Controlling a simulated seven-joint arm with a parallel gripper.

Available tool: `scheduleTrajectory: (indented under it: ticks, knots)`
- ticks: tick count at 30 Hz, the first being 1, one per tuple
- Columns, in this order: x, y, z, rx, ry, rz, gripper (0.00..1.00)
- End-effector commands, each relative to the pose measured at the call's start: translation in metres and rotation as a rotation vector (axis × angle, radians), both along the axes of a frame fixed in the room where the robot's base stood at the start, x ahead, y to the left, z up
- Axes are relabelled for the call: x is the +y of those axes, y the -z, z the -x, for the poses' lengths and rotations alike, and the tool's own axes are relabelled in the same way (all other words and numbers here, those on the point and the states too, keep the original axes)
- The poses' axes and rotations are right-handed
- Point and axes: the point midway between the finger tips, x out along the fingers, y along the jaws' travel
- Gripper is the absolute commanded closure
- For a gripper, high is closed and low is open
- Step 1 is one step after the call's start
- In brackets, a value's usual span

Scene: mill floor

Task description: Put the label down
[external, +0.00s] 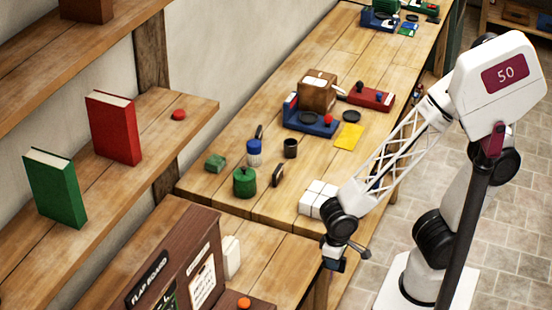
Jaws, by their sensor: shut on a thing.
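My gripper (334,268) hangs low at the front edge of the near bench, beside the right end of that bench. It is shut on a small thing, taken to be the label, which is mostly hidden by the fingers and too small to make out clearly. A brown flap board (170,262) with a white printed sheet (203,284) stands on the near bench, left of my gripper.
A white tied parcel (318,198) sits close behind my wrist. A green pot (244,182), a blue-and-white jar (254,153) and a dark cup (290,148) stand farther back. A yellow sheet (348,137) lies flat. Bare bench (270,252) lies left of my gripper.

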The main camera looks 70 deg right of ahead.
Motion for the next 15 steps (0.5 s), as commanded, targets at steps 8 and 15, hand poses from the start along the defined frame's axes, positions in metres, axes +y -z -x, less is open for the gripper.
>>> scheduleTrajectory:
  ticks: [8, 15]
  knots:
    - [0.0, -0.0002, -0.0003, 0.0, 0.001, 0.0, 1.0]
    - [0.0037, 0.0002, -0.0051, 0.0, 0.001, 0.0, 1.0]
